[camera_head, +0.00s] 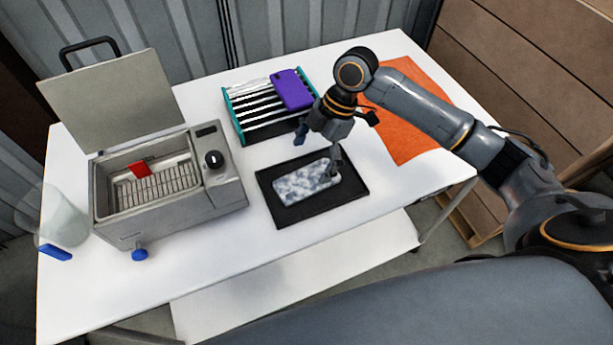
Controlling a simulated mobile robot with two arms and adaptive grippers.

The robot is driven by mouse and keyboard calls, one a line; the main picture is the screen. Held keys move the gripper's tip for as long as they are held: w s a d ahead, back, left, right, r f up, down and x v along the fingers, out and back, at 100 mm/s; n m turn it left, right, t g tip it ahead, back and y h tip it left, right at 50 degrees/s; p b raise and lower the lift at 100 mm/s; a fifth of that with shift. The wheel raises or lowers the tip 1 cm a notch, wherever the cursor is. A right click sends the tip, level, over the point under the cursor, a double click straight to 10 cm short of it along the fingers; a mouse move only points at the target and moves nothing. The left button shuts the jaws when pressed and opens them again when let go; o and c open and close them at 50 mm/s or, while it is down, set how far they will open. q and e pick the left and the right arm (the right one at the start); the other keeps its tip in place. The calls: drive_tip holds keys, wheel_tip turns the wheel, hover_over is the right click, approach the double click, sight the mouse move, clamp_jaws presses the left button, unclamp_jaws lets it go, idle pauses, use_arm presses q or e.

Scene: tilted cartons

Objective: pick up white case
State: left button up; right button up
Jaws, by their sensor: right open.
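The white case (304,184), a flat phone case with a grey-blue marbled pattern, lies on the black tray (275,212) in the middle of the table. My right gripper (335,152) points down above the tray's far right part. A fingertip overlaps the right end of the case in the picture; I cannot tell whether it touches. The gripper is open and nothing shows between its fingers. My left gripper is out of view.
A teal rack (231,107) holding a purple case (293,90) stands behind the tray. A grey metal bath (185,212) with a raised lid and a red item (140,170) inside is at left. An orange mat (413,128) lies at right. The white table (215,268) is clear in front.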

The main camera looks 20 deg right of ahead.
sight(304, 181)
drive_tip(key=shift+s+a+f, duration=0.15)
drive_tip(key=shift+a+f, duration=0.05)
drive_tip(key=shift+f, duration=0.35)
drive_tip(key=p+x, duration=0.1)
drive_tip(key=x, duration=0.2)
drive_tip(key=shift+d+f, duration=0.15)
drive_tip(key=shift+f, duration=0.15)
drive_tip(key=shift+f+p, duration=0.3)
drive_tip(key=shift+f, duration=0.1)
drive_tip(key=c, duration=1.1)
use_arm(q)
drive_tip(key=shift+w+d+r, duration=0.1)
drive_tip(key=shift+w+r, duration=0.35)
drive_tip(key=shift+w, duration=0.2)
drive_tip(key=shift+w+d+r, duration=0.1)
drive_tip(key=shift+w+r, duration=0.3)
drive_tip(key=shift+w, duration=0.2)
